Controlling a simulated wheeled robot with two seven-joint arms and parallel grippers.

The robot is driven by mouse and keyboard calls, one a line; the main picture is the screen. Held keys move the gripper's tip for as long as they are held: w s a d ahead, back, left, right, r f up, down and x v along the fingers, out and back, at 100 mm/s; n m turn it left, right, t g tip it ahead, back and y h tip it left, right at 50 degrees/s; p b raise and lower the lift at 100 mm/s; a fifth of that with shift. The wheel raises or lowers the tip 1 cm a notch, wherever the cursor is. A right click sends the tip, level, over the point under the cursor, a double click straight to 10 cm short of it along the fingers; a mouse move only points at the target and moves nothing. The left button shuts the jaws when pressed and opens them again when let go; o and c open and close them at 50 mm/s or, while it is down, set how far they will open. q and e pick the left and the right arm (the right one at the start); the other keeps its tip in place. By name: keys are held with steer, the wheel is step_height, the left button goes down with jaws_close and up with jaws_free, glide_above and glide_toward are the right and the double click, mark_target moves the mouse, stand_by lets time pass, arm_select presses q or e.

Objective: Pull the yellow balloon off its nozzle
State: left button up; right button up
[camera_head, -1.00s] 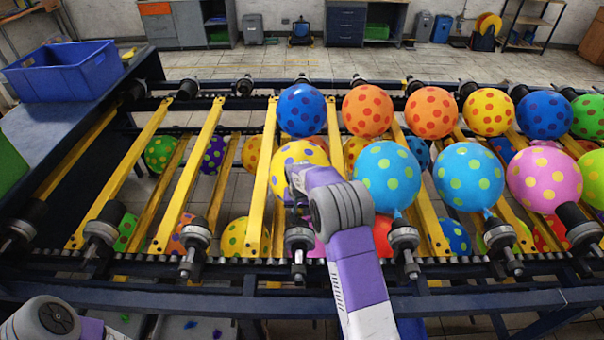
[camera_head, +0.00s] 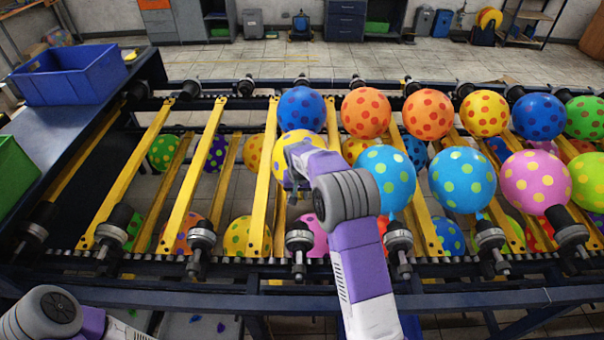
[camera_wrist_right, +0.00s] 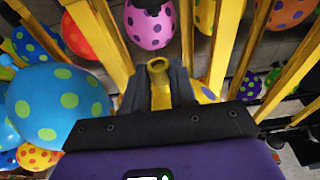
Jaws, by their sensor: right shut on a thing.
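The yellow balloon with purple dots (camera_head: 297,141) is in the middle of the head view, partly hidden by my right arm. My right gripper (camera_head: 294,184) is at its near lower side. In the right wrist view my right gripper (camera_wrist_right: 158,90) is shut on the balloon's yellow neck (camera_wrist_right: 158,72), whose open ring end shows with no nozzle in it. In the head view the nozzle (camera_head: 299,240) stands below, nearer the front rail and apart from the balloon. My left arm shows at the bottom left, but its gripper is out of view.
A blue polka-dot balloon (camera_head: 386,178) is close on the right of my right arm, and a dark blue one (camera_head: 302,109) is behind. Yellow slats (camera_head: 192,180) lie left. A blue bin (camera_head: 72,75) and a green bin (camera_head: 14,174) stand at the left.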

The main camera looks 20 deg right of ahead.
steer(key=shift+r+p, duration=1.95)
steer(key=shift+r, duration=1.2)
